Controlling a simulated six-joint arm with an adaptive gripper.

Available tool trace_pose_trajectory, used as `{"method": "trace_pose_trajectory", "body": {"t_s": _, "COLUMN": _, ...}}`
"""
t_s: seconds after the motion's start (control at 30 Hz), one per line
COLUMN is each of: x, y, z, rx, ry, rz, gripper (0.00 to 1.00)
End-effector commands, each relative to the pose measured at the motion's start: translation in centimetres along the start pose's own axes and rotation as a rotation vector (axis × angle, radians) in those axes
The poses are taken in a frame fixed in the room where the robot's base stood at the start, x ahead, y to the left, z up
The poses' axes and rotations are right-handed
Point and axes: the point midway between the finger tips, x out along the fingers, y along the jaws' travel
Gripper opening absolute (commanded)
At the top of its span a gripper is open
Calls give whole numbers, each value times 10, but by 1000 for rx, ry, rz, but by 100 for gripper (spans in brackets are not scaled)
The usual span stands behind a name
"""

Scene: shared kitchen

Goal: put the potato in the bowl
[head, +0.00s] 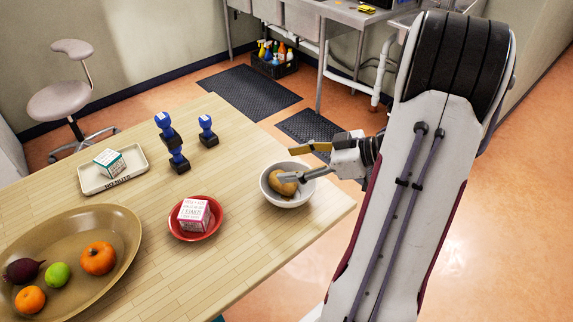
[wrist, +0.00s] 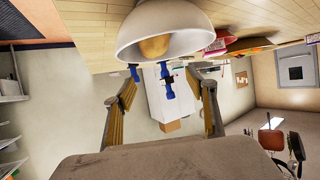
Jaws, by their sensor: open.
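The brown potato (head: 284,187) lies inside the white bowl (head: 266,194) near the table's right edge. In the wrist view the potato (wrist: 154,47) also shows inside the bowl (wrist: 190,44), at the top of the picture. My gripper (head: 300,163) is at the bowl's upper right in the head view, its fingers spread and nothing held. One finger overlaps the bowl's rim in that picture. In the wrist view my gripper (wrist: 166,92) has its fingers wide apart, and the potato is not between them. Contact with the bowl cannot be told.
The wooden table (head: 140,255) also holds a red plate (head: 190,237) with a box, a tray (head: 92,183) with another box, blue-and-black stamp-like objects (head: 208,132), and a large brown dish (head: 115,222) of produce. Table around the bowl is clear.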

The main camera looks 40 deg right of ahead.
Motion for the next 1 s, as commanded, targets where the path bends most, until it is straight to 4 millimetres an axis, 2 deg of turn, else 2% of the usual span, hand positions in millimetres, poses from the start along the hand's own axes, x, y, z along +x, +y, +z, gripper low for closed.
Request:
{"method": "trace_pose_trajectory", "body": {"t_s": 0.6, "x": -81, "y": 1, "z": 0, "rx": -1, "ry": -1, "rz": 3, "gripper": 57}}
{"method": "trace_pose_trajectory", "body": {"t_s": 0.8, "x": -93, "y": 0, "z": 0, "rx": 0, "ry": -1, "rz": 1, "gripper": 57}}
{"method": "trace_pose_trajectory", "body": {"t_s": 1.0, "x": -96, "y": 0, "z": 0, "rx": 0, "ry": -1, "rz": 1, "gripper": 57}}
